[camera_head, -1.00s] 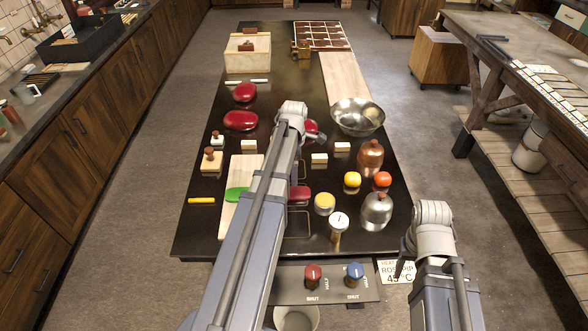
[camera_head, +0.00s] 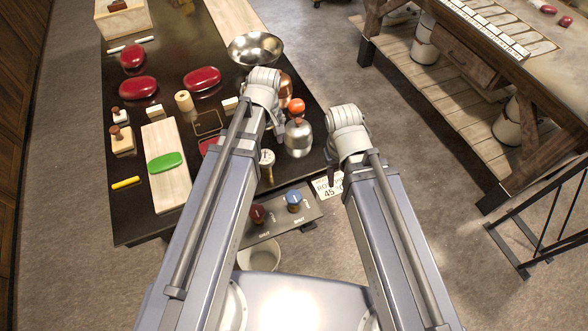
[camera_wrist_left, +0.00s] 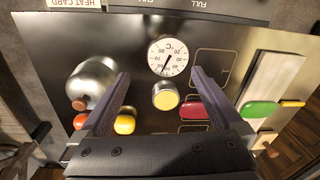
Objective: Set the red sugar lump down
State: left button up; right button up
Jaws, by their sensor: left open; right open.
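Several glossy red lumps lie on the dark table in the head view: one at the back left (camera_head: 132,56), one below it (camera_head: 138,88), one to its right (camera_head: 202,78). A smaller red piece (camera_head: 207,146) lies partly behind my left arm and also shows in the left wrist view (camera_wrist_left: 195,111). I cannot tell which is the task's lump. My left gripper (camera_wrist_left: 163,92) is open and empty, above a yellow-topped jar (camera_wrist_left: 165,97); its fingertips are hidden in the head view. My right gripper (camera_head: 333,174) hangs past the table's right edge.
A green piece (camera_head: 166,162) lies on a pale board (camera_head: 172,190). A valve panel (camera_head: 280,215) fronts the table (camera_head: 125,215).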

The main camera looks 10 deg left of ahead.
pick_arm(q)
jog(key=s+d+m, duration=0.9)
jog(key=m, duration=0.3)
jog(key=shift+d+y, duration=0.3)
jog(key=shift+d, duration=0.05)
jog(key=shift+s, duration=0.15)
dwell(0.3)
